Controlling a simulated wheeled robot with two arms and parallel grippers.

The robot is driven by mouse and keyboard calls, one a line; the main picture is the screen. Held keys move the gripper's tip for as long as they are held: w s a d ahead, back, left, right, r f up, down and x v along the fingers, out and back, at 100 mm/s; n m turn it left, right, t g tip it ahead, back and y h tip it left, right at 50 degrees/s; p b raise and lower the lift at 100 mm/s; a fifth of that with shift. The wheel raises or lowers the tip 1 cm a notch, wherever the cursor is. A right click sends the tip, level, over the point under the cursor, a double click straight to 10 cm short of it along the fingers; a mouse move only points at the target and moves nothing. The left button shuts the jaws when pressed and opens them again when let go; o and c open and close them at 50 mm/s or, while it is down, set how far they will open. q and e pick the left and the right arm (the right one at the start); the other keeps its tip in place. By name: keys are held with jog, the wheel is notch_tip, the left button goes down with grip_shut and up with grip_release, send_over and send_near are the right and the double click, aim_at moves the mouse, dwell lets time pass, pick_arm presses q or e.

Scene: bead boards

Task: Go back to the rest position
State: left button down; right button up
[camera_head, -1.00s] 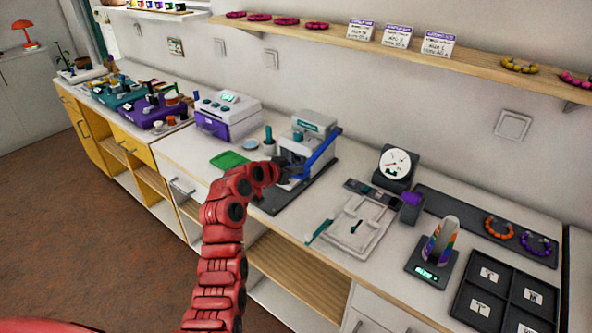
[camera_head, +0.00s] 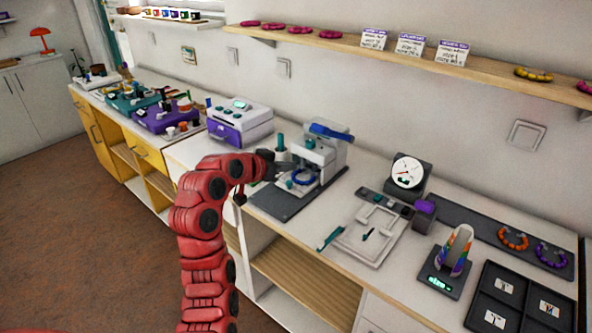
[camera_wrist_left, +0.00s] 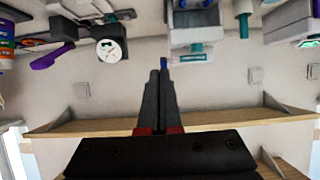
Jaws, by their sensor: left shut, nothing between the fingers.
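My left arm is red and reaches in from the bottom of the head view. Its dark gripper (camera_head: 290,165) is beside the left side of the grey and white press (camera_head: 325,155). Whether they touch cannot be told. My right gripper is not in view.
A dial gauge (camera_head: 407,171), a white tray (camera_head: 368,240), a scale (camera_head: 446,272) with a rainbow piece and a dark sorting tray (camera_head: 519,304) stand right of the press. A purple and white machine (camera_head: 240,122) stands left. A wooden shelf (camera_head: 480,68) runs along the wall above.

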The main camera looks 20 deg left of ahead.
pick_arm(q)
jog(key=shift+s+r, duration=0.1)
jog(key=shift+r, duration=0.05)
jog(key=shift+a, duration=0.1)
dwell(0.3)
